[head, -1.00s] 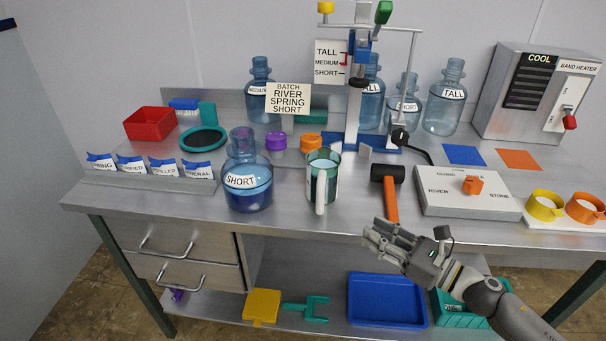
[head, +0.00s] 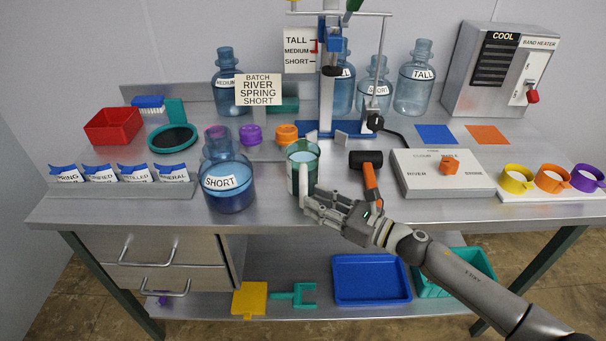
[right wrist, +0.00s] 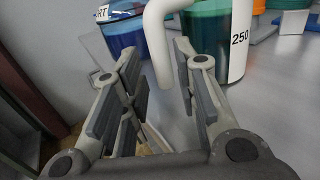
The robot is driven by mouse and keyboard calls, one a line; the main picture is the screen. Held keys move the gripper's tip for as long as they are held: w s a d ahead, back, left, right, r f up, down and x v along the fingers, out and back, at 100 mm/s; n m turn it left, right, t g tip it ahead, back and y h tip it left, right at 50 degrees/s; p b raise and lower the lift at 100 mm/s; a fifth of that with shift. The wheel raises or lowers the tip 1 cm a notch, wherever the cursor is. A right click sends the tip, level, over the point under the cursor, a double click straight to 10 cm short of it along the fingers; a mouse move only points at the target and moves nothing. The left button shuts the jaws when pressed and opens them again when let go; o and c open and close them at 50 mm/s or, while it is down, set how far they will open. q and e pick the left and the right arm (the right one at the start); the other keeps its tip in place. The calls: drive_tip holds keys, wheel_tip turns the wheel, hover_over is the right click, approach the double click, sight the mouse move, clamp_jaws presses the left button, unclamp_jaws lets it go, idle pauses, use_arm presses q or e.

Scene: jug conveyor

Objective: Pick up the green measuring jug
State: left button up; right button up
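The green measuring jug (head: 291,172) stands upright on the bench, right of the blue SHORT bottle. Its white handle (head: 303,187) faces the front edge. My right gripper (head: 312,203) is at the handle's lower end. In the right wrist view the jug (right wrist: 206,45) is at the top, with a white 250 label. Its white handle (right wrist: 158,55) hangs down between the open fingers of the right gripper (right wrist: 160,85), with a gap visible on the left side. I cannot tell whether the right finger touches it. My left gripper is not in view.
The SHORT bottle (head: 227,184) stands close left of the jug. A hammer (head: 369,178) with an orange handle lies just right, near my right arm. A control panel box (head: 420,190) is farther right. The press stand (head: 326,100) rises behind the jug.

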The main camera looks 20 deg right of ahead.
sight(303, 195)
drive_tip(key=p+x, duration=0.1)
drive_tip(key=x, duration=0.2)
drive_tip(key=shift+w+a, duration=0.15)
drive_tip(key=shift+w, duration=0.15)
drive_tip(key=shift+w+a+p, duration=0.25)
drive_tip(key=shift+w+p, duration=0.05)
drive_tip(key=shift+p, duration=0.05)
drive_tip(key=shift+w+a+f, duration=0.1)
drive_tip(key=shift+c, duration=0.4)
clamp_jaws()
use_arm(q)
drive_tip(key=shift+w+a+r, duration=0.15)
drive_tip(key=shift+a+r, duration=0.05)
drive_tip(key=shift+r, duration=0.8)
